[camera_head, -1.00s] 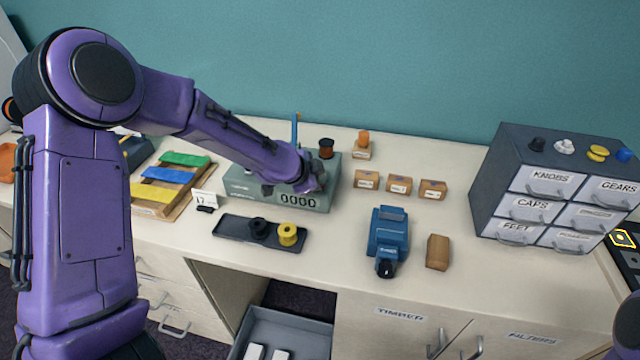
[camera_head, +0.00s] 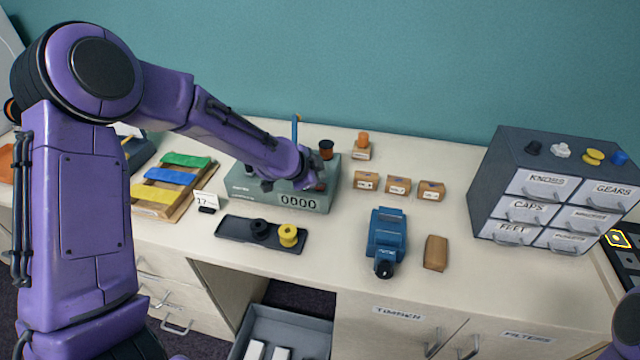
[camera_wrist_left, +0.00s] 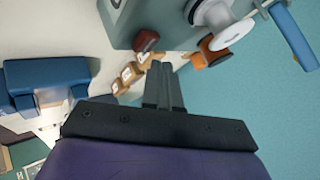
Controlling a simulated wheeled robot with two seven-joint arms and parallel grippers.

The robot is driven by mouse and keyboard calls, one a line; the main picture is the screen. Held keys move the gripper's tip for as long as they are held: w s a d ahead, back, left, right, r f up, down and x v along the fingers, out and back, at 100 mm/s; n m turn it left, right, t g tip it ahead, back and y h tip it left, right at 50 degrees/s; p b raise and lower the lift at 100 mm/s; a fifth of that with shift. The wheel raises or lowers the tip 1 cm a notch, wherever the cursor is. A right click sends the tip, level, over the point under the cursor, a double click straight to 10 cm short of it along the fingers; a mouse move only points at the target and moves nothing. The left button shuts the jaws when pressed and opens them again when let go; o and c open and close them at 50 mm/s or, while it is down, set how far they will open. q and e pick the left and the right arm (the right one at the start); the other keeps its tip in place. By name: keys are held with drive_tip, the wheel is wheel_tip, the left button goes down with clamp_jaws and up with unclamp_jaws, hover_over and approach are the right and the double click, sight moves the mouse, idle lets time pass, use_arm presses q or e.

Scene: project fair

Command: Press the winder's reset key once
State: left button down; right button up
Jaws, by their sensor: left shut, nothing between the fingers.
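The winder (camera_head: 245,187) is a grey-green box on the bench with a counter (camera_head: 298,202) reading 0000 on its front. A dark red rounded key (camera_wrist_left: 146,40) sits near the winder's edge in the left wrist view; in the head view my gripper mostly hides that spot. My left gripper (camera_head: 316,178) is over the right part of the winder. Its fingers (camera_wrist_left: 160,72) are shut with nothing between them and point toward the key's side of the winder. I cannot tell whether they touch it. My right gripper is not in view.
A black tray (camera_head: 233,228) with a black and a yellow spool lies in front. Small boxes (camera_head: 397,186), a blue device (camera_head: 387,240) and a brown block (camera_head: 436,252) stand to the right. A drawer cabinet (camera_head: 490,170) stands far right.

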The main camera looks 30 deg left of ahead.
use_arm(q)
wheel_tip(320, 180, up, 5)
drive_tip(key=p, duration=0.4)
drive_tip(key=shift+f, duration=0.1)
idle(0.5)
